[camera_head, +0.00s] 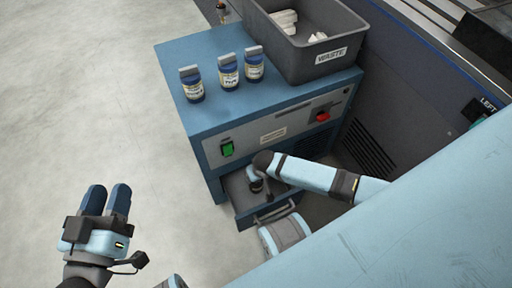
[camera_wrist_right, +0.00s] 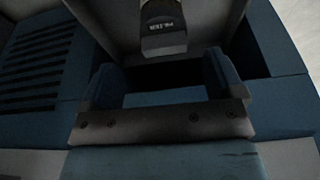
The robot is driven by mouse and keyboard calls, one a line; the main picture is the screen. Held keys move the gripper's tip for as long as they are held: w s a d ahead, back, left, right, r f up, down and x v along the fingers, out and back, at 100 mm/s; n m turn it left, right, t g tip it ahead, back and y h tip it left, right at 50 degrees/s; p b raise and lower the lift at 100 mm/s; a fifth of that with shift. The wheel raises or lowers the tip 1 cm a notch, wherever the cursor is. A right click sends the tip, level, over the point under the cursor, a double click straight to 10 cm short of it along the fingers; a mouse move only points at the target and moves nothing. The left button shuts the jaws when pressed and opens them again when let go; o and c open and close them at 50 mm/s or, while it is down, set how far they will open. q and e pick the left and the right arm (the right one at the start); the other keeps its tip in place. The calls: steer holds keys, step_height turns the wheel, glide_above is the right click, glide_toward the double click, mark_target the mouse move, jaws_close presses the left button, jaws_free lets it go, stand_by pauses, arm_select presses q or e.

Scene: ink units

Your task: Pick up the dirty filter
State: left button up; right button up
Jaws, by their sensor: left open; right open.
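A dark cylinder with a small pale label, likely the dirty filter (camera_wrist_right: 163,30), stands in the grey open drawer (camera_head: 240,205) of the blue cabinet. In the right wrist view it is at the top middle, cut off by the picture's edge. My right gripper (camera_wrist_right: 165,80) is open, its blue fingers apart and empty, with the cylinder ahead of the gap between them. In the head view my right arm reaches over the drawer and largely hides its contents. My left gripper (camera_head: 108,190) is open and empty above the floor at the lower left.
The blue cabinet (camera_head: 185,60) carries three labelled bottles (camera_head: 229,72) and a grey waste bin (camera_head: 310,62) with white scraps inside. Its front has a green switch (camera_head: 227,149) and a red knob (camera_head: 322,117). The drawer walls surround the cylinder. Floor at left is clear.

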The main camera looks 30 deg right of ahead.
steer(key=b+x, duration=0.1)
steer(key=x, duration=0.1)
steer(key=b+x, duration=0.1)
steer(key=x, duration=0.1)
steer(key=shift+a+f+b, duration=0.1)
steer(key=shift+a+b, duration=0.15)
steer(key=shift+b, duration=0.15)
steer(key=shift+w+f, duration=0.2)
steer(key=shift+f, duration=0.15)
arm_select(q)
steer(key=f, duration=0.2)
steer(key=f+m+g, duration=0.1)
steer(key=shift+w+f, duration=0.25)
steer(key=shift+f, duration=0.05)
arm_select(e)
steer(key=shift+r, duration=0.1)
steer(key=c, duration=1.3)
